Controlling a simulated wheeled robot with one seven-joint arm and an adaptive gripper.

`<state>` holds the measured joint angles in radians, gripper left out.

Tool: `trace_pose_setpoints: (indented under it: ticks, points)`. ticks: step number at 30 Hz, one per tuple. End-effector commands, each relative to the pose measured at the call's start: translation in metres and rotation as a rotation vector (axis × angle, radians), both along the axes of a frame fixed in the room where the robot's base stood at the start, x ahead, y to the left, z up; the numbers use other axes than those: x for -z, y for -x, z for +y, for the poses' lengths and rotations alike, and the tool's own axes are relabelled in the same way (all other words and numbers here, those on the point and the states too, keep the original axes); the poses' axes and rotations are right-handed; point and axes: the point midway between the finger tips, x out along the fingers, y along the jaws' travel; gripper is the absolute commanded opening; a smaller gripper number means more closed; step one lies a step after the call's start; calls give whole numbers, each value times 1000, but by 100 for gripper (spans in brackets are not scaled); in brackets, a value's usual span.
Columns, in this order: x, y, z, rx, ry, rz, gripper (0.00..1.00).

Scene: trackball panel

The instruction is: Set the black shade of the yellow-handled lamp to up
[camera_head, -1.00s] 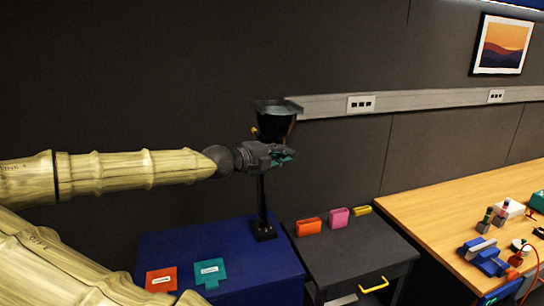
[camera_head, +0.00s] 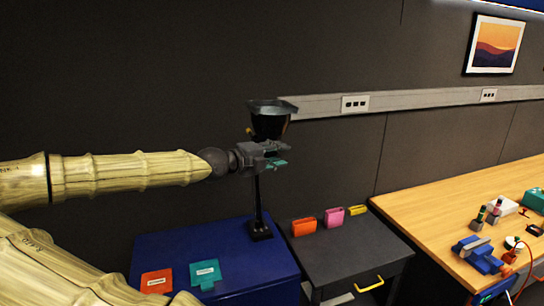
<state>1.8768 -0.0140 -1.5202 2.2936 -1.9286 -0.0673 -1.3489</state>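The lamp's black shade (camera_head: 270,122) sits at the top of a thin dark post, with its wide rim facing up. A small bit of yellow (camera_head: 250,131) shows at the shade's left edge, partly hidden by my gripper. The lamp's black base (camera_head: 260,231) stands on the blue cabinet. My gripper (camera_head: 277,155) is level in front of the post, just below the shade. Its dark and teal fingers point right. I cannot tell whether it touches the shade or whether its fingers are open.
The blue cabinet (camera_head: 225,248) holds an orange card (camera_head: 156,281) and a teal card (camera_head: 205,273). A dark cabinet (camera_head: 350,255) with orange, pink and yellow blocks stands to its right. A wooden desk (camera_head: 430,215) with tools is further right. The wall is close behind.

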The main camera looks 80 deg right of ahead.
Motion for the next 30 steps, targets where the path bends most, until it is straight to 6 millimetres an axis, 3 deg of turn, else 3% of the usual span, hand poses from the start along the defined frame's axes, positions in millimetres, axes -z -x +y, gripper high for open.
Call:
trace_pose_setpoints:
  ticks: [30]
  points:
    - [-10,-38,47,-1,1,4,35]
